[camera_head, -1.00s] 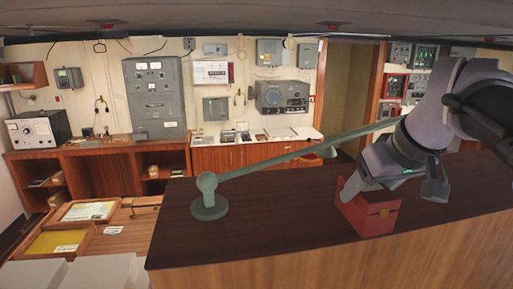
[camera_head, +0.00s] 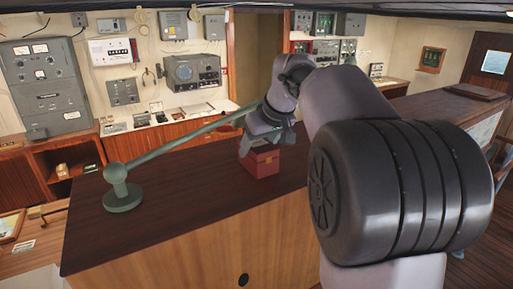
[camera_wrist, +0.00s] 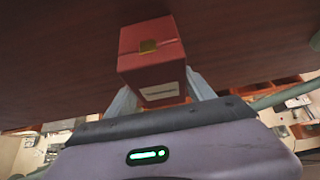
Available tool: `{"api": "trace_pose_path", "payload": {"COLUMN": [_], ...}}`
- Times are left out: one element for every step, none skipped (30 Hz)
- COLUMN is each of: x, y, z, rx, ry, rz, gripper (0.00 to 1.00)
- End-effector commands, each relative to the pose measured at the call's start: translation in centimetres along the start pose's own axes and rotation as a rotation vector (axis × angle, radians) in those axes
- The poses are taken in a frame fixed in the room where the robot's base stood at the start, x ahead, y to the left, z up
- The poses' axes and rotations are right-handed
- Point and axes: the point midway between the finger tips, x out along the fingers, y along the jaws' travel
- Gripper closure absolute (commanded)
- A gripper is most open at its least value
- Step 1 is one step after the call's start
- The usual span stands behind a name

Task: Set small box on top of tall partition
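The small box (camera_head: 262,162) is red with a gold clasp. It appears upright on the dark wooden top of the tall partition (camera_head: 170,205), near its far edge, right of the green lamp-like arm. In the wrist view the small box (camera_wrist: 155,60) shows its clasp and a pale label. My gripper (camera_head: 250,143) reaches it from above. In the wrist view, the pale fingers of my gripper (camera_wrist: 160,92) lie along both sides of the box and seem to touch it. The fingertips are partly hidden by the box.
A green jointed arm on a round base (camera_head: 123,198) stands on the partition's left part, its rod slanting toward my gripper. A back counter (camera_head: 170,128) with equipment lies beyond. The partition's front-middle top is clear. A doorway (camera_head: 252,60) is at the back.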

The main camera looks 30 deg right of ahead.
Motion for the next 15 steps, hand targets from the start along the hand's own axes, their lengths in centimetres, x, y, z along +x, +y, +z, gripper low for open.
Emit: {"api": "trace_pose_path", "payload": {"x": [0.0,0.0,0.0,0.0,0.0,0.0,0.0,0.0,0.0,0.0,0.0,-0.2,-0.4,-0.8,-1.5], "y": [0.0,0.0,0.0,0.0,0.0,0.0,0.0,0.0,0.0,0.0,0.0,0.0,0.0,0.0,0.0], "z": [0.0,0.0,0.0,0.0,0.0,0.0,0.0,0.0,0.0,0.0,0.0,-0.1,-0.1,-0.1,-0.1], "rx": [0.000,0.000,0.000,0.000,0.000,0.000,0.000,0.000,0.000,0.000,0.000,0.000,0.000,0.000,-0.001], "ry": [0.000,0.000,0.000,0.000,-0.001,-0.001,-0.001,-0.001,-0.001,-0.001,-0.001,-0.001,0.000,0.001,0.002], "rz": [0.000,0.000,0.000,0.000,0.000,0.000,0.000,0.000,0.000,0.000,0.000,0.000,0.000,0.001,0.001], "gripper": [0.29,0.23,0.17,0.17,0.17,0.17,0.17,0.17,0.17,0.17,0.17,0.17,0.17,0.17,0.17]}}
